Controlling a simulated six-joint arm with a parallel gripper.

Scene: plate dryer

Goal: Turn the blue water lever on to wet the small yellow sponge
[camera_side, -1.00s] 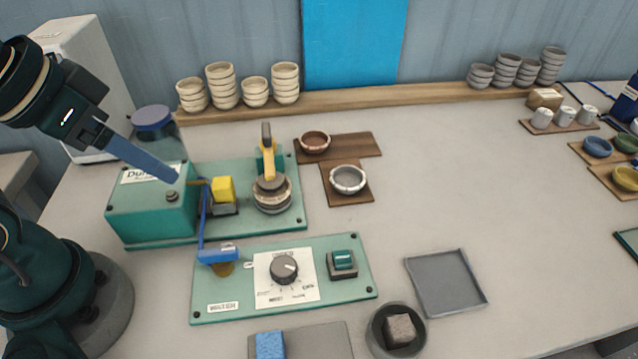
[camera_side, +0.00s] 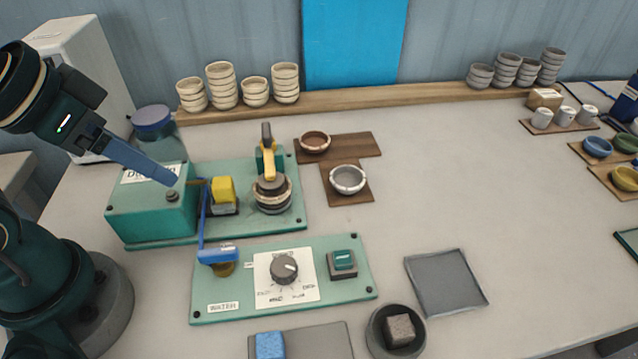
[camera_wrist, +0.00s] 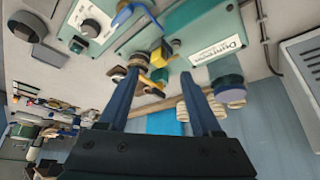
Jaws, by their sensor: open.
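The blue water lever (camera_side: 217,255) sits at the upper left of the green panel marked WATER, with a thin blue rod rising from it toward the green box. In the wrist view the blue lever (camera_wrist: 130,14) is at the top. The small yellow sponge (camera_side: 223,189) sits on a dark holder beside the green box, and it also shows in the wrist view (camera_wrist: 157,57). My gripper (camera_side: 172,178) is above the green box, left of the sponge and apart from the lever. In the wrist view its two blue fingers (camera_wrist: 161,72) are spread with nothing held between them.
A dial (camera_side: 284,268) and a teal switch (camera_side: 342,261) share the panel with the lever. A bowl stack with a yellow-handled clamp (camera_side: 270,185) stands right of the sponge. A blue block (camera_side: 269,345) and a dark bowl (camera_side: 396,331) lie in front.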

